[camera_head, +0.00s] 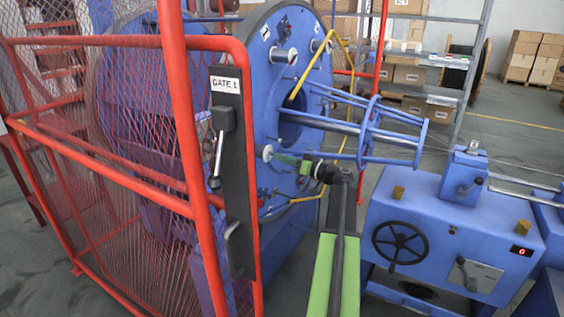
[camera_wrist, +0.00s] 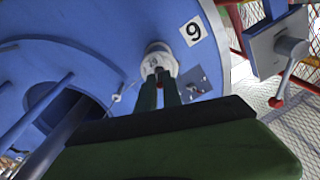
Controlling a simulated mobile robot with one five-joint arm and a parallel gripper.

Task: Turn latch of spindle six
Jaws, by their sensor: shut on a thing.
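The big blue disc (camera_head: 300,55) of the strander carries several pale spindle ends on its face. My gripper (camera_head: 274,157) reaches the disc's lower left part, at a pale round spindle end (camera_head: 267,151). In the wrist view the green fingers of my gripper (camera_wrist: 158,74) are shut on a small latch in the middle of this spindle end (camera_wrist: 157,54). The fingers hide most of the latch, so its angle cannot be told. A white label (camera_wrist: 193,30) beside it reads like a 9, or a 6 turned over.
A red mesh gate (camera_head: 180,100) with a black GATE 1 panel (camera_head: 230,130) and lever stands close left of my arm. Blue guide rods (camera_head: 365,130) stick out right of my gripper. A blue machine box with a handwheel (camera_head: 400,243) stands at right.

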